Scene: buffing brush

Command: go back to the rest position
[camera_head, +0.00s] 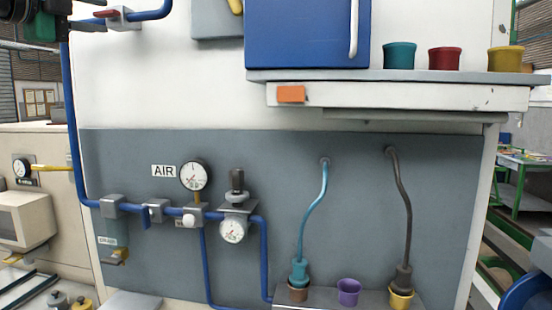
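My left gripper (40,22) shows only in part, as a dark shape with a green patch at the top left corner. It is in front of the white wall's left edge, apart from the cups and tools. Its fingertips cannot be made out, so I cannot tell whether it is open or shut. My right gripper is not in view. A teal tool (299,272) on a teal hose stands in a brown cup (298,294). A dark tool (403,277) on a dark hose stands in a yellow cup (401,300). A purple cup (349,292) between them shows no tool.
A shelf (400,95) juts out at the upper right, with an orange block (291,94) on its front edge. Teal (399,55), red (444,58) and yellow (505,59) cups stand on it beside a blue cabinet (308,35). Blue air pipes (68,110) and gauges (194,175) line the left.

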